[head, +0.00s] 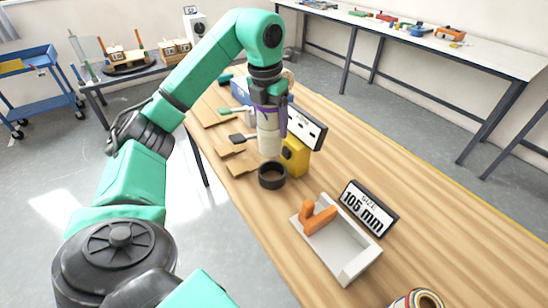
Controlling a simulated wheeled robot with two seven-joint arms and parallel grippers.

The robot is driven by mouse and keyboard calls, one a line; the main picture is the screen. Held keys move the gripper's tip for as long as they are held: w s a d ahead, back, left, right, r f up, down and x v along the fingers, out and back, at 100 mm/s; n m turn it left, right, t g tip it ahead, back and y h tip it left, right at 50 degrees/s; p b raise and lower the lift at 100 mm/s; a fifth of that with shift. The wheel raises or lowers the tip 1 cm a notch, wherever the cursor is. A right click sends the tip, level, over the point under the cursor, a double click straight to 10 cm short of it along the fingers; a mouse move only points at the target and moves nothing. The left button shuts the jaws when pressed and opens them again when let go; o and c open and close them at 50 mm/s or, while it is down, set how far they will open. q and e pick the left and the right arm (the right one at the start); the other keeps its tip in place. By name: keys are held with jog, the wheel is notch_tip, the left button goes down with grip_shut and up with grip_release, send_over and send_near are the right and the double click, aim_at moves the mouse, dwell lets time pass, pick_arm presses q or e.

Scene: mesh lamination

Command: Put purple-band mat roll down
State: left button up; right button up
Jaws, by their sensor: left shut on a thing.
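My left gripper (266,100) is shut on the purple-band mat roll (268,138), a pale upright cylinder with a purple band near its top. The gripper holds it from above, near the band. The roll's lower end is just behind a black ring (272,175) on the wooden table (340,150). I cannot tell whether the roll touches the table. My right gripper is not in view.
A yellow block (295,157) and a dark sign (307,127) stand right of the roll. A grey tray (348,262) with an orange handle (318,217) and a "105 mm" sign (368,208) are nearer. Wooden paddles lie left.

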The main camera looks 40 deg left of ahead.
pick_arm(q)
jog(key=f, duration=1.2)
jog(key=shift+w, duration=0.2)
jog(key=shift+w+f, duration=0.1)
jog(key=shift+f, duration=0.3)
jog(key=o, duration=1.5)
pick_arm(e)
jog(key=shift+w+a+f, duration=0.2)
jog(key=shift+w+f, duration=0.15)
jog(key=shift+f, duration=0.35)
pick_arm(q)
jog(key=shift+o, duration=0.2)
jog(key=shift+r, duration=0.6)
jog(key=r, duration=0.3)
jog(key=s+r+p, duration=0.1)
jog(key=r, duration=0.7)
jog(key=shift+s, duration=0.25)
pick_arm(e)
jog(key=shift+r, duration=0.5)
pick_arm(q)
jog(key=shift+r, duration=0.15)
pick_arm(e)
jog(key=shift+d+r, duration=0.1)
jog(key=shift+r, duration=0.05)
